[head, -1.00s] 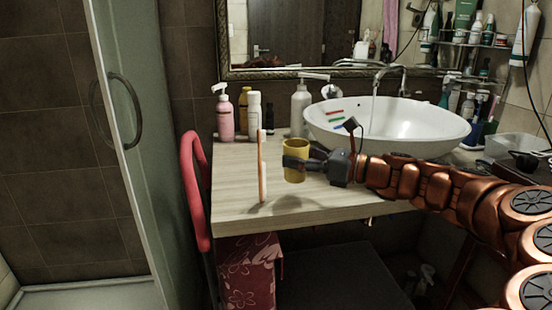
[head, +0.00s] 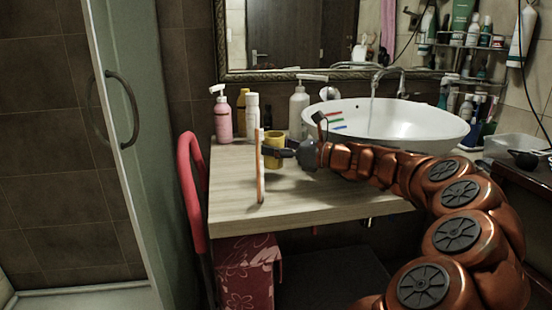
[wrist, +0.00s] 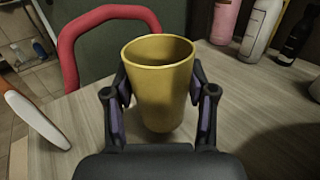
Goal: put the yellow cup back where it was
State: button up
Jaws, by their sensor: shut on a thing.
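The yellow cup (head: 274,158) is upright between the fingers of my gripper (head: 270,151), over the wooden counter. In the wrist view the cup (wrist: 160,85) stands upright with its open rim up, and a finger of my gripper (wrist: 160,100) presses on each side. The gripper is shut on it. In the head view the cup is behind the upright toothbrush-like stick and partly hidden by it and by my gripper. I cannot tell whether its base touches the counter.
An orange-and-white upright stick (head: 260,168) stands near the counter's front edge. A pink pump bottle (head: 222,117), a white bottle (head: 252,118) and a soap dispenser (head: 299,108) stand behind. The white basin (head: 390,128) is right. A red chair (head: 192,190) is left. The front counter (head: 320,203) is clear.

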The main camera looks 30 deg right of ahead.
jog(key=shift+f+b, duration=0.35)
jog(key=shift+f, duration=1)
jog(key=shift+f, duration=0.15)
jog(key=o, duration=1)
jog(key=shift+s+d+r, duration=0.2)
jog(key=shift+s+d, duration=0.05)
jog(key=shift+s, duration=0.1)
jog(key=p+v, duration=0.2)
jog(key=v, duration=0.8)
jog(key=shift+s+d, duration=0.15)
jog(key=shift+s+d+f, duration=0.1)
jog(key=shift+s+d, duration=0.05)
jog(key=shift+s, duration=0.25)
